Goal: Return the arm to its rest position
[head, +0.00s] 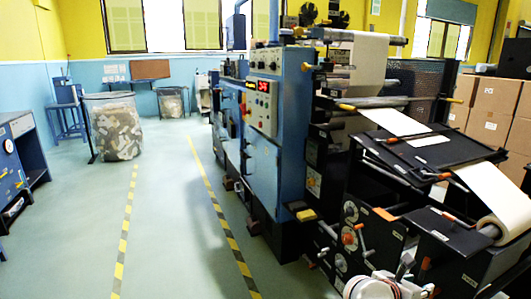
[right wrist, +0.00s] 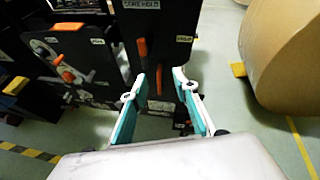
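My right gripper (head: 414,264) shows at the bottom of the head view, beside the dark front end of the machine (head: 440,245). In the right wrist view its two teal-and-white fingers (right wrist: 161,82) stand apart with nothing held between them. Beyond them is a dark panel with a label reading CORE HOLD (right wrist: 140,4) and an orange lever (right wrist: 141,47). My left gripper is in neither view.
A white paper roll (head: 503,203) sits on the machine at right. A large brown roll (right wrist: 283,50) stands on the floor right of my gripper. Cardboard boxes (head: 493,103) are stacked behind the machine. The aisle floor (head: 165,215) at left is clear, with striped tape.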

